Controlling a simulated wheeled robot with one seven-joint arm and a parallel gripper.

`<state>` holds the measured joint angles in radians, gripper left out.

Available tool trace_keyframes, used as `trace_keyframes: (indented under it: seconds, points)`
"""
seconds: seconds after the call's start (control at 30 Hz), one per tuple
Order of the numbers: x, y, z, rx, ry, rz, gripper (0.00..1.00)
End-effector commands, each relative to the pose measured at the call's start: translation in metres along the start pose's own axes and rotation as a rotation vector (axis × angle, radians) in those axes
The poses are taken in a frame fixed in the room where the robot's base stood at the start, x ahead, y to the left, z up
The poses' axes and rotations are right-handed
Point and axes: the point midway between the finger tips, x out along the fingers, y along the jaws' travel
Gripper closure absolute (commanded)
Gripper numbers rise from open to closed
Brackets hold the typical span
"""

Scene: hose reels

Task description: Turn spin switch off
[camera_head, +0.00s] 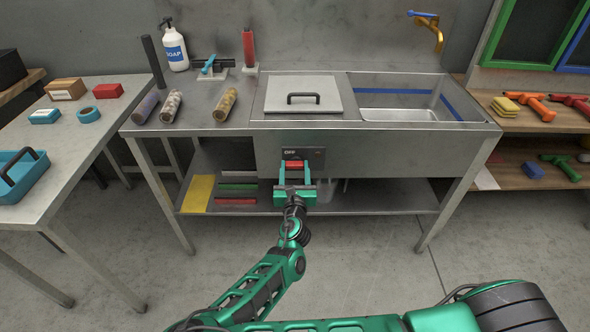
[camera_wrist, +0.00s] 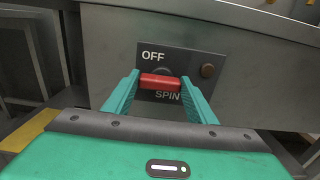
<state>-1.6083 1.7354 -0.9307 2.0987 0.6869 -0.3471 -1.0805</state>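The spin switch has a red handle (camera_wrist: 160,81) on a dark panel (camera_head: 317,156) at the front of the grey sink bench. In the wrist view the word OFF stands above the handle and SPIN below it. The handle lies about level, crosswise. My gripper (camera_head: 294,167) is at the panel, with its green fingers on either side of the red handle. It also shows in the wrist view (camera_wrist: 160,88). I see no gap between the fingers and the ends of the handle. The switch's mount is partly hidden behind the handle.
The bench (camera_head: 400,148) carries a lidded basin (camera_head: 303,96) and an open sink (camera_head: 398,114). The floor in front is clear.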

Motion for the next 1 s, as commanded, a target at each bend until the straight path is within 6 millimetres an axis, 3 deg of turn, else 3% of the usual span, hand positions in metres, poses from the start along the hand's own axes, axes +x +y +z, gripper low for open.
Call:
trace_keyframes:
  seconds: [0.47, 1.0]
  points:
    - [0.0, -0.0008, -0.0001, 0.075, 0.001, -0.002, 0.71]
    - [0.0, -0.0035, 0.0005, 0.53, 0.001, -0.003, 0.71]
